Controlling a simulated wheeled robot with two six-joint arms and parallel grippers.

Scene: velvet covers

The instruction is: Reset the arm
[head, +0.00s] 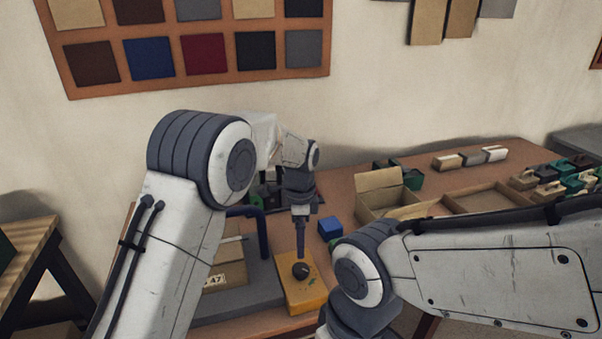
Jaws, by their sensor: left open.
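My left arm (170,245) rises from the lower left, bends at its elbow and reaches out over the table. My left gripper (300,252) points straight down, open and seen edge-on. Its tips are just above or at a round black knob-like thing (301,271) on a yellow-orange box (307,295); I cannot tell whether they touch. My right arm (490,270) comes in from the right and bends down at the bottom edge. The right gripper is out of view.
A blue cube (329,228) stands right of the left gripper. An open cardboard box (384,190) and a shallow tray (485,200) lie further right on the wooden table (440,185). A labelled carton (226,272) sits left. A swatch board (190,88) hangs on the wall.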

